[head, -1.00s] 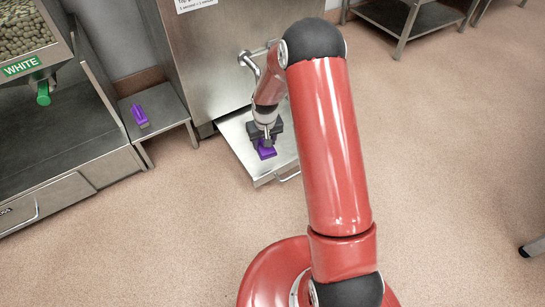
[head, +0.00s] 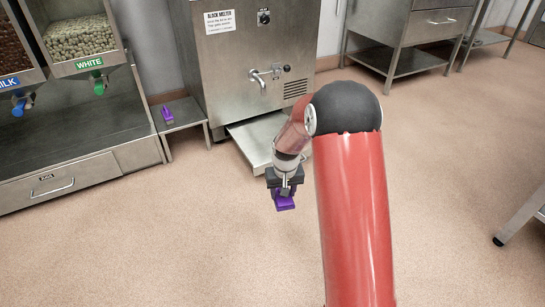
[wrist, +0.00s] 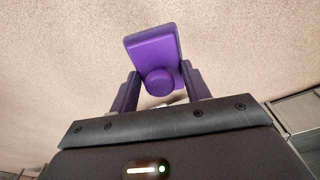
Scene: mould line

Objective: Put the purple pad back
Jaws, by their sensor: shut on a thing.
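A purple pad (head: 285,201) with a round knob is in my gripper (head: 284,190), held above the tan floor in front of the melter. In the wrist view the pad (wrist: 152,48) sits between the two fingers of my gripper (wrist: 160,85), which are shut on its knob. A second purple thing (head: 167,115) stands on a small low steel shelf (head: 185,112) left of the melter.
The steel block melter (head: 245,75) has a tap (head: 262,76) and a low tray (head: 245,133) at its foot. Hoppers with green and blue outlets stand over a steel counter (head: 70,135) at left. Steel tables stand at right. The floor between is clear.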

